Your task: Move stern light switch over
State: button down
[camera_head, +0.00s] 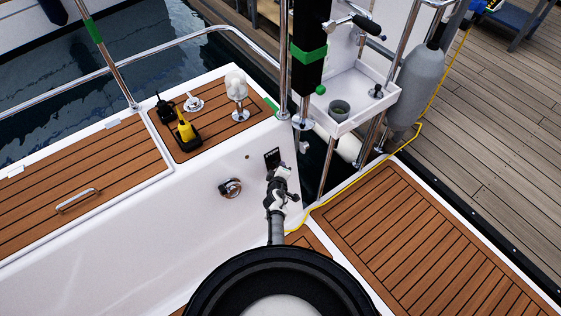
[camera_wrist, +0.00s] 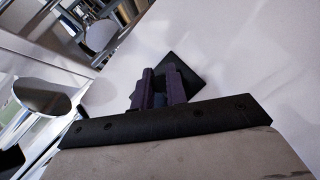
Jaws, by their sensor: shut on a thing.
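The stern light switch is a small black panel (camera_head: 272,156) on the white cockpit wall, below the teak-topped side deck. In the wrist view its black plate (camera_wrist: 190,65) lies behind my fingertips. My gripper (camera_head: 277,170) is at the panel's lower edge. In the wrist view my two dark fingers (camera_wrist: 160,80) are close together against the plate, shut on the switch's lever. The lever itself is hidden between the fingers, so I cannot tell which way it points.
A round metal fitting (camera_head: 230,188) sits on the wall left of my arm. A yellow-and-black handheld device (camera_head: 186,131) and a white-domed post (camera_head: 237,95) stand on the teak above. A white tray (camera_head: 352,92) with a grey cup (camera_head: 339,109) is at upper right.

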jog(key=r+g+p, duration=0.1)
jog(key=p, duration=0.2)
jog(key=r+n+g+h+p, duration=0.1)
jog(key=p, duration=0.2)
jog(key=shift+w+a+g, duration=0.1)
jog(key=shift+w+g, duration=0.1)
jog(key=shift+g, duration=0.1)
jog(key=shift+w+a+r+n+g+h+p, duration=0.1)
jog(key=shift+n+g+h+p, duration=0.4)
jog(key=shift+g, duration=0.25)
jog(key=shift+w+a+r+n+g+h+p, duration=0.1)
jog(key=shift+n+g+h+p, duration=0.25)
jog(key=shift+g+p, duration=0.3)
jog(key=c, duration=1.4)
grip_release()
jog(key=shift+s, duration=0.1)
